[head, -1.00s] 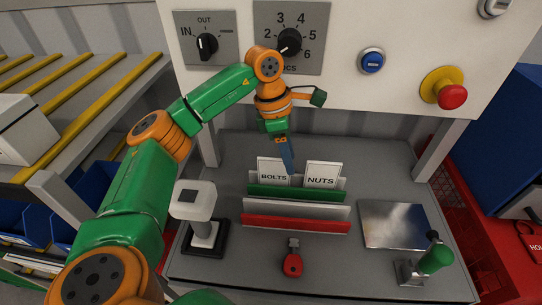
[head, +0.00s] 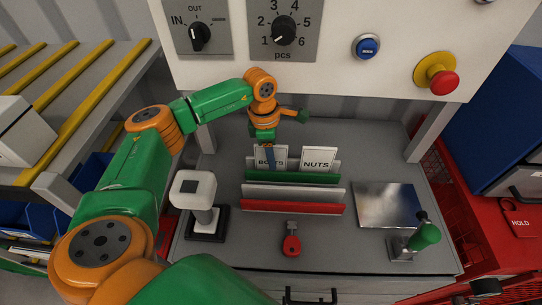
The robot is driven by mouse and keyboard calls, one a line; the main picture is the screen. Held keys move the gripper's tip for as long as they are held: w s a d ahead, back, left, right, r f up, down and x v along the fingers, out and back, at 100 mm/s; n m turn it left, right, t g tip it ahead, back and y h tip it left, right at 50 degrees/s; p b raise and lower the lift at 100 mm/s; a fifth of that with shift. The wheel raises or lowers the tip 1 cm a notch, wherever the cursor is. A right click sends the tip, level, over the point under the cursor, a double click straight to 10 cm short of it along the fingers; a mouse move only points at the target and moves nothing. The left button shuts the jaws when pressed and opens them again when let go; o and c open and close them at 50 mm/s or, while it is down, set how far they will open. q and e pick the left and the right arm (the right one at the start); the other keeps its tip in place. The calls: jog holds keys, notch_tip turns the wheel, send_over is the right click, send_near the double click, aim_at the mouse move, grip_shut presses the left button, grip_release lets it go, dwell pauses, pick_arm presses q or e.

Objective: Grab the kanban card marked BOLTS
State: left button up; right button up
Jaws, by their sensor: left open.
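The white BOLTS card (head: 279,155) stands in a rack on the grey bench, behind the green divider (head: 292,177). The white NUTS card (head: 318,158) stands just to its right. My left gripper (head: 269,158) points down at the BOLTS card and covers part of its left side and lettering. It is open; I cannot tell whether its fingers are around the card or only in front of it. My right gripper does not show.
White and red dividers (head: 292,207) stand in front of the green one. A metal plate (head: 388,204) and green-knobbed lever (head: 424,238) are at right. A white control panel overhangs the back.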

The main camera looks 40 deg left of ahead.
pick_arm(q)
jog(key=shift+f, duration=0.25)
jog(key=shift+c, duration=0.2)
grip_shut()
